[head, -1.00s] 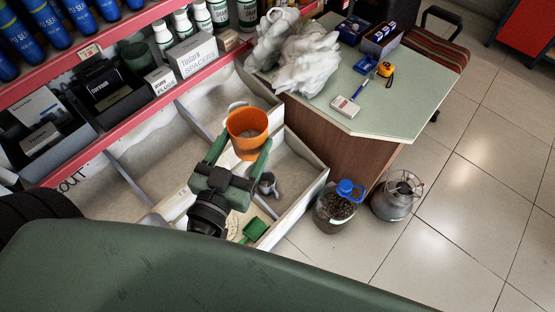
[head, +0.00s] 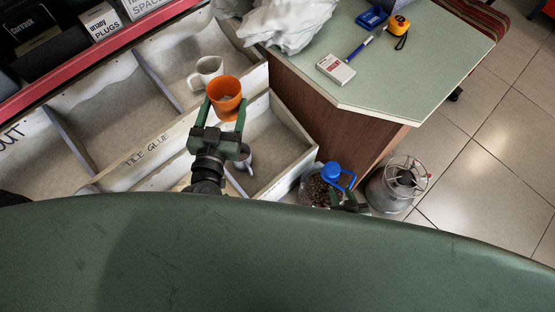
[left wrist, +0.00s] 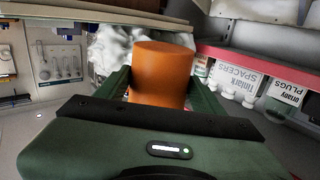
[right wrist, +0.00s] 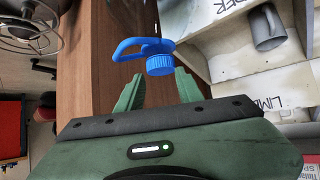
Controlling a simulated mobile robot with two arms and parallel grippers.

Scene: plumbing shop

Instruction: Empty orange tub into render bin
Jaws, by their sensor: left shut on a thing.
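My left gripper (head: 222,112) is shut on the orange tub (head: 226,86), which is upright above the shelf bins, with its open top towards the head camera. A pale patch shows inside it. The tub also fills the space between the fingers in the left wrist view (left wrist: 160,75). One bin's label reads TILE GLUE (head: 146,150). In the right wrist view a bin label (right wrist: 236,4) is partly cut off, ending like "DER"; I cannot tell surely that it is the render bin. My right gripper (right wrist: 158,88) is open and empty, close to a blue-capped jug (head: 318,188).
A white mug (head: 206,73) stands in a bin behind the tub. A grey scoop or mug (right wrist: 267,27) lies in a near bin. A grey metal container with a wire top (head: 398,185) stands on the floor. The green-topped counter (head: 390,80) holds a white bag (head: 290,22) and small items.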

